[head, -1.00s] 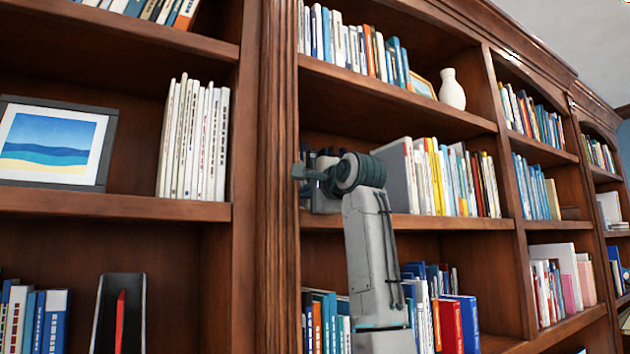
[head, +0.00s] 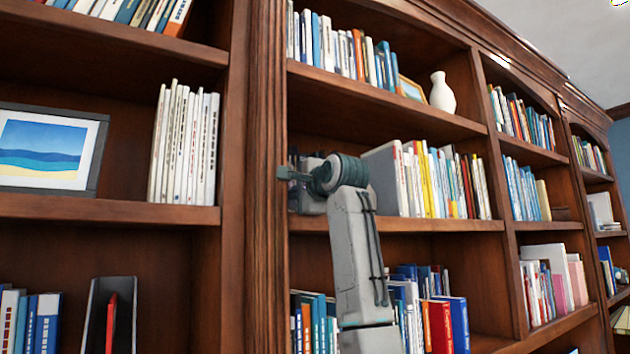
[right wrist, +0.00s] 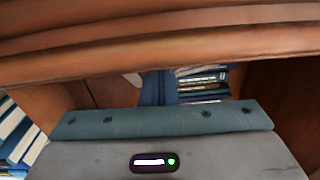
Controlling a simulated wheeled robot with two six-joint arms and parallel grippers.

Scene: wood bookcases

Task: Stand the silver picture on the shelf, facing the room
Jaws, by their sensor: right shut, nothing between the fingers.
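A picture (head: 47,150) of a blue sea and beach, in a dark grey frame with a white mat, stands upright on the left bay's middle shelf (head: 110,211) in the head view, facing out. It is the only grey-framed picture that shows; I cannot tell for sure that it is the silver one. My right gripper (head: 308,187) is shut and empty, at the middle shelf of the bay to the right, beside the wooden pillar and well apart from the picture. Its fingertips are mostly hidden behind my wrist. My left gripper is out of view.
Upright white books (head: 186,145) stand right of the picture. A thick wooden pillar (head: 258,120) parts the two bays. A grey panel (head: 382,178) and books stand right of my gripper. In the right wrist view, wooden trim (right wrist: 160,40) fills the top, close by.

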